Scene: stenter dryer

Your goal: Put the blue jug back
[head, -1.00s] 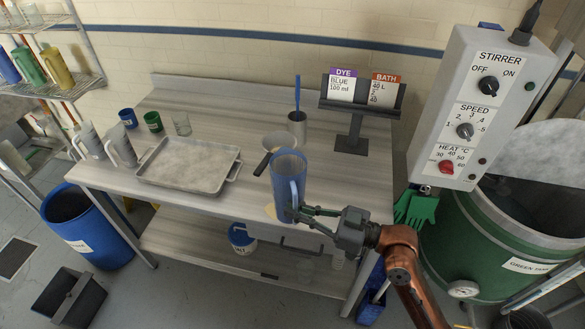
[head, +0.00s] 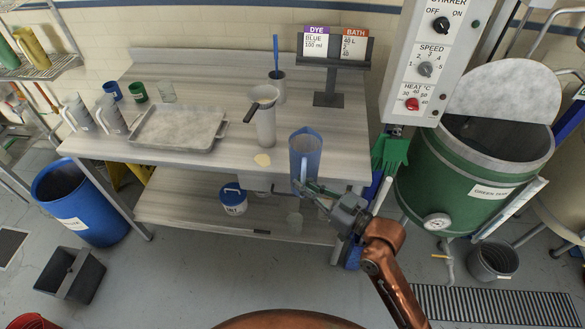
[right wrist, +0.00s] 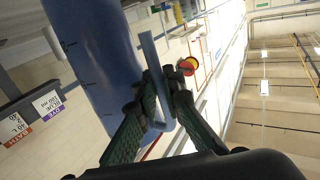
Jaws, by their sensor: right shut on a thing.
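The tall translucent blue jug (head: 305,155) is upright at the front right edge of the steel table, in the head view. Whether its base touches the table is hard to tell. My right gripper (head: 300,186) is shut on the jug's handle. In the right wrist view, the fingers (right wrist: 165,100) close around the handle, with the blue jug (right wrist: 95,50) beside them. My left gripper is not in view. On the shelf rack at the upper left stand a green jug (head: 7,55) and a yellow jug (head: 33,48).
The table holds a grey tray (head: 180,127), two grey jugs, small cups, a pale jug with a funnel (head: 264,118) and a sign stand (head: 328,92). A stirrer box (head: 428,65) and green tank (head: 450,180) stand right. A blue barrel (head: 80,205) stands left.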

